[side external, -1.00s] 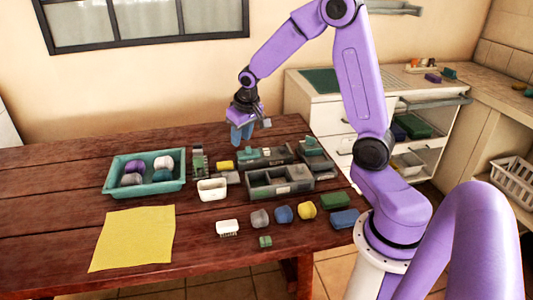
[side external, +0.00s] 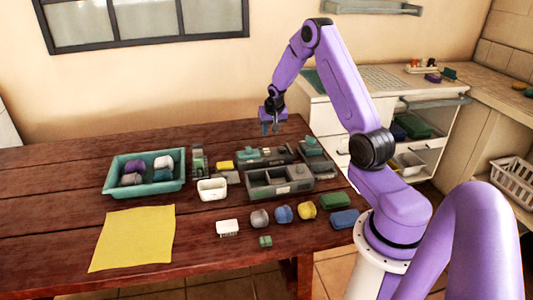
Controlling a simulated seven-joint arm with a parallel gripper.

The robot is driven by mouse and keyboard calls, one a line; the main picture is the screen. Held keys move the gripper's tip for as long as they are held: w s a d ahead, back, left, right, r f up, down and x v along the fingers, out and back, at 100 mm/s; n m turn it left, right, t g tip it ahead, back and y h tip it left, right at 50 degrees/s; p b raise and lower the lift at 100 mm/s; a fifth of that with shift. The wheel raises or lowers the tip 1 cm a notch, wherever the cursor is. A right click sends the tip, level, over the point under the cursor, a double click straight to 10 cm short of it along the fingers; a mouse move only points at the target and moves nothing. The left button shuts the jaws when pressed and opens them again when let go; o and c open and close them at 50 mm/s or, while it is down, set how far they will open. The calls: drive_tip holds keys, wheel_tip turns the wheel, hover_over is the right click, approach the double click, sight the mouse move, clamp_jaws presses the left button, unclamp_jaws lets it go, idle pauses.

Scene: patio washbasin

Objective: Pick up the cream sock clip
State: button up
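My gripper (side external: 270,130) hangs above the far right part of the wooden table, behind the grey organisers. Its two fingers point down with a small gap between them, and I see nothing held. No object is plainly recognisable as a sock clip at this size. A small cream-white piece with a toothed or bristled lower edge (side external: 228,227) lies at the near middle of the table, well away from my gripper. A white rounded piece (side external: 163,162) sits in the teal tray (side external: 119,190) at the left, among purple and grey pieces.
A cream open box (side external: 212,190) stands mid-table beside a grey divided organiser (side external: 280,189). Grey, blue, yellow and green small pieces form a row in front of the organiser. A yellow cloth (side external: 133,238) lies flat at the near left.

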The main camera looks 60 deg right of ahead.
sight(266, 150)
drive_tip(key=x, duration=1.2)
drive_tip(key=shift+a+f, duration=0.1)
drive_tip(key=shift+f, duration=0.15)
clamp_jaws()
